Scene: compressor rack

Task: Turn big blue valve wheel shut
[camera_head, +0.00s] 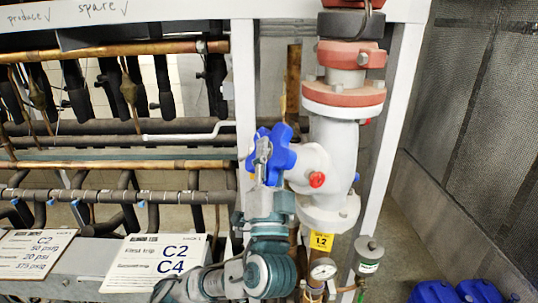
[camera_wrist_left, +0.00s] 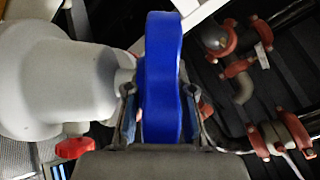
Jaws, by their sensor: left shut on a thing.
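The big blue valve wheel (camera_head: 281,153) sits on the left side of the white valve body (camera_head: 318,165) in the head view. My left gripper (camera_head: 263,152) reaches up from below and is shut on the wheel's near side. In the left wrist view the blue wheel (camera_wrist_left: 162,80) stands edge-on between the two fingers of my left gripper (camera_wrist_left: 163,110), one finger on each side. The white valve body (camera_wrist_left: 70,85) is to its left there. The far fingertips are partly hidden by the wheel. My right gripper is in neither view.
A small red cap (camera_head: 317,180) sits on the valve body beside the wheel. A white frame post (camera_head: 243,90) stands close left of the wheel. Copper and dark pipes (camera_head: 110,165) run across the left.

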